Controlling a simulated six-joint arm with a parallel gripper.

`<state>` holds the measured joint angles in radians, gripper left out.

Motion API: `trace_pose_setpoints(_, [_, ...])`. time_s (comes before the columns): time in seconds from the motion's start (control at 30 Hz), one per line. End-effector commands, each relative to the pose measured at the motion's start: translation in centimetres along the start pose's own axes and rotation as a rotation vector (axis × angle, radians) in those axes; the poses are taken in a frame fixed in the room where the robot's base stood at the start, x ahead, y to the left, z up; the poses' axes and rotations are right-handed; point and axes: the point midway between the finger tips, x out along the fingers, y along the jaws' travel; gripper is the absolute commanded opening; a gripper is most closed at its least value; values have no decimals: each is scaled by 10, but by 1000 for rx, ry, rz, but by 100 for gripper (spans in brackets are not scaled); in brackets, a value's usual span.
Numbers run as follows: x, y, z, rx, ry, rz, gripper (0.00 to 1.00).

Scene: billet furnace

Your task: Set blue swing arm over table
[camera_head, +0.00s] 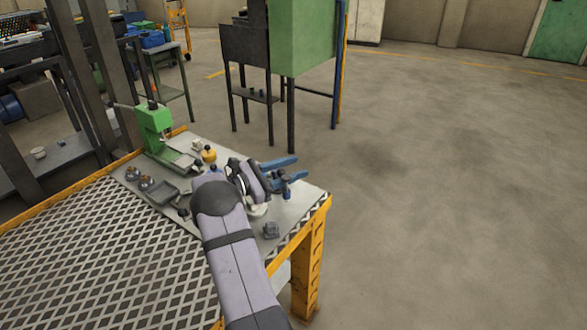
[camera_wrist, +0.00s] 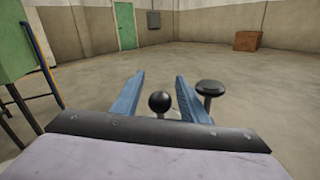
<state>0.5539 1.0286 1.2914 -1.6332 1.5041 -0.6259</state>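My gripper (camera_head: 300,167) is over the right end of the worktable (camera_head: 312,192), its two blue fingers spread apart. In the wrist view my gripper (camera_wrist: 158,84) has a black ball knob (camera_wrist: 159,102) showing between its fingers, with a gap on each side. A dark flat-topped knob (camera_wrist: 210,88) stands just right of the right finger. A small blue part (camera_head: 287,191) shows just under the fingers in the head view; I cannot tell whether it is the swing arm. My arm and gripper hide much of what lies beneath them.
A green press (camera_head: 154,122) stands at the table's back, with a yellow-topped piece (camera_head: 209,154) beside it. A grey tray (camera_head: 161,192) and small fittings (camera_head: 133,173) lie left of my arm. A green cabinet (camera_head: 300,40) stands behind. The floor at right is clear.

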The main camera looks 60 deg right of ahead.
Motion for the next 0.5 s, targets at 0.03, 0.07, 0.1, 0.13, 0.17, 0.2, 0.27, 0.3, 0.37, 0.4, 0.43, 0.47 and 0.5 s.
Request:
trace_pose_setpoints(0.03, [-5, 0, 0, 0, 0, 2, 40])
trace_pose_setpoints(0.07, [-8, 0, -1, 1, 0, 2, 40])
trace_pose_setpoints(0.1, [-12, 0, -1, 1, 0, 1, 40])
trace_pose_setpoints(0.13, [-16, 0, -1, 1, 0, 2, 40])
trace_pose_setpoints(0.17, [-20, 0, -1, 0, 1, 3, 40])
trace_pose_setpoints(0.2, [-26, 1, -1, 0, 1, 3, 40])
trace_pose_setpoints(0.27, [-35, 1, -1, 0, 0, 3, 40])
trace_pose_setpoints(0.3, [-40, 0, -1, 0, 1, 2, 40])
trace_pose_setpoints(0.37, [-48, 0, -1, 0, 1, 3, 40])
trace_pose_setpoints(0.4, [-53, 1, -1, 0, 0, 3, 40])
trace_pose_setpoints(0.43, [-56, 0, -1, 0, 0, 2, 40])
trace_pose_setpoints(0.47, [-59, 0, 0, 0, 0, 1, 40])
trace_pose_setpoints(0.5, [-62, 0, 0, 0, 0, 1, 40])
